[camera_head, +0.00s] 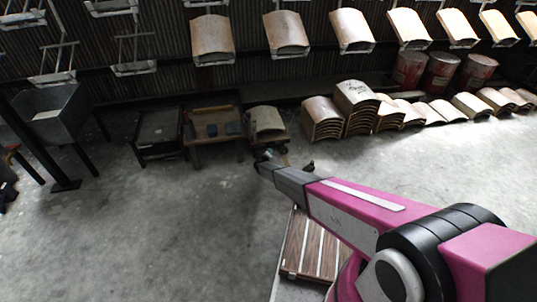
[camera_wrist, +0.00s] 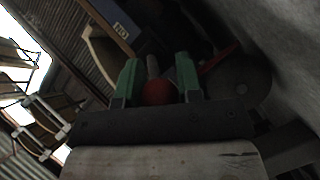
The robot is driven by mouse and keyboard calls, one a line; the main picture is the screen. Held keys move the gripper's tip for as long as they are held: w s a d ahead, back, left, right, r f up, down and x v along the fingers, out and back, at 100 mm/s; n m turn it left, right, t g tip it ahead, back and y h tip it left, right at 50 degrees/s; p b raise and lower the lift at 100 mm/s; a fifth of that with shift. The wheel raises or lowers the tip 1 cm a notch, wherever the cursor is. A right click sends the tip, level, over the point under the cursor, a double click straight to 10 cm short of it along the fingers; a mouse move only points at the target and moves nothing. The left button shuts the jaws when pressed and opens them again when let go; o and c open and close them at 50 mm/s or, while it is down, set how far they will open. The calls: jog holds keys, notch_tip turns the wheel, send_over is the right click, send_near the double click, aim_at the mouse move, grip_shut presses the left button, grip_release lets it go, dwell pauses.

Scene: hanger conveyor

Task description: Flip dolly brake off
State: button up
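In the wrist view, the green fingers of my gripper (camera_wrist: 157,75) stand apart. A round orange-red knob (camera_wrist: 157,92) on a grey stem lies between them, with no clear sign of a firm grip. A dark wheel (camera_wrist: 240,82) is right of the fingers, with a thin red part (camera_wrist: 218,56) beside it. The dolly (camera_head: 282,137) carries a curved wooden panel (camera_head: 265,119). The brake is too small to make out in the head view.
A wooden bench (camera_head: 211,141) stands left of the dolly, and a dark table (camera_head: 158,133) farther left. Stacks of curved panels (camera_head: 322,119) lie to the right. A slatted platform (camera_head: 312,245) is beneath my arm. Floor at the left front is clear.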

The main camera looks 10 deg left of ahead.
jog(key=o, duration=0.4)
jog(key=shift+a, duration=0.1)
jog(key=v, duration=1)
jog(key=shift+s, duration=0.4)
